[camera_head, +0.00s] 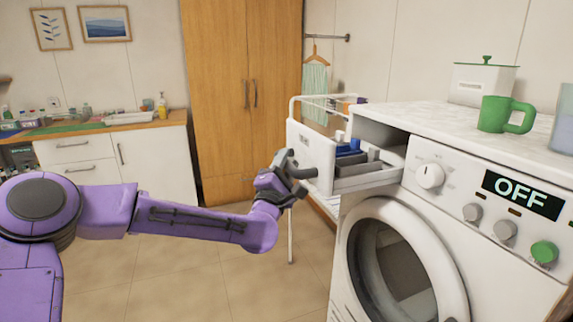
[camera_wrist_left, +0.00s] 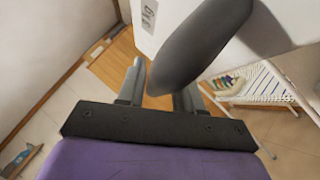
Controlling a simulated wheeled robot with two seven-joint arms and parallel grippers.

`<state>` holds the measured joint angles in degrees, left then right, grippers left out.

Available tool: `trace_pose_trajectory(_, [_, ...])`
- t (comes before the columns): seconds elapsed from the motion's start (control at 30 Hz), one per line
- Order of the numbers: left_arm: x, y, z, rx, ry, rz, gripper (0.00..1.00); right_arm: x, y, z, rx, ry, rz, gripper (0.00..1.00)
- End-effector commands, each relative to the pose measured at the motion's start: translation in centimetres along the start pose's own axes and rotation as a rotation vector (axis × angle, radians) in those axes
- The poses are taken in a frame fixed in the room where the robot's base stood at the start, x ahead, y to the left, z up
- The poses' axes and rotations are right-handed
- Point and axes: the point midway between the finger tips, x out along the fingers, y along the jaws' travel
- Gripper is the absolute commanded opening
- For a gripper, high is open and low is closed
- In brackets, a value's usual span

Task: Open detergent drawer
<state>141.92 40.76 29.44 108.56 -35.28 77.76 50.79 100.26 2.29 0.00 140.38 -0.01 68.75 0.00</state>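The detergent drawer (camera_head: 312,150) of the white washing machine stands pulled out at the machine's upper left. It shows a white front, grey compartments and a blue part inside. Its dark grey curved handle (camera_head: 301,172) sits on the front and looms large in the left wrist view (camera_wrist_left: 205,45). My left gripper (camera_head: 283,174) is at this handle, with its fingers on either side of it and apparently shut on it. The fingers also show in the left wrist view (camera_wrist_left: 160,88), where the handle partly hides the right one. My right gripper is not in view.
The washing machine (camera_head: 385,215) has a round door below and an OFF display. A green mug (camera_head: 505,115) and a white lidded box (camera_head: 483,82) stand on top. A white drying rack (camera_head: 325,106) is behind the drawer. Open floor lies left of the machine.

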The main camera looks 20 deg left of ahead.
Motion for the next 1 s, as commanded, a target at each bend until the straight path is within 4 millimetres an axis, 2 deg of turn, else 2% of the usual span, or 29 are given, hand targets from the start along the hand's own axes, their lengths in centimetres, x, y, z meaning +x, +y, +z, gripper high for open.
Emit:
trace_pose_trajectory(0.13, [0.0, 0.0, 0.0, -0.001, 0.001, 0.001, 0.35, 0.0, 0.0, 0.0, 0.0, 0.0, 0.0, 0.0])
trace_pose_trajectory(0.23, [-0.9, -0.1, -0.1, -0.001, 0.0, 0.002, 0.35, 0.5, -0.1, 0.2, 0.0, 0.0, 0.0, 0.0])
trace_pose_trajectory(0.5, [-7.2, -0.2, -0.1, -0.003, -0.001, 0.002, 0.35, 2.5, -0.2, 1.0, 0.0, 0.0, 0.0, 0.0])
trace_pose_trajectory(0.63, [-9.5, -0.1, -0.1, -0.003, 0.0, 0.001, 0.35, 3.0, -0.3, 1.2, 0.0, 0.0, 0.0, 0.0])
trace_pose_trajectory(0.8, [-10.6, 0.0, 0.0, -0.001, 0.0, 0.001, 0.35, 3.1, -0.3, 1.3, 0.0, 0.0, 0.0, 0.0])
trace_pose_trajectory(1.0, [-10.6, 0.0, 0.0, 0.0, 0.0, 0.001, 0.35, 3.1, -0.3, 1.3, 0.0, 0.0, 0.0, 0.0])
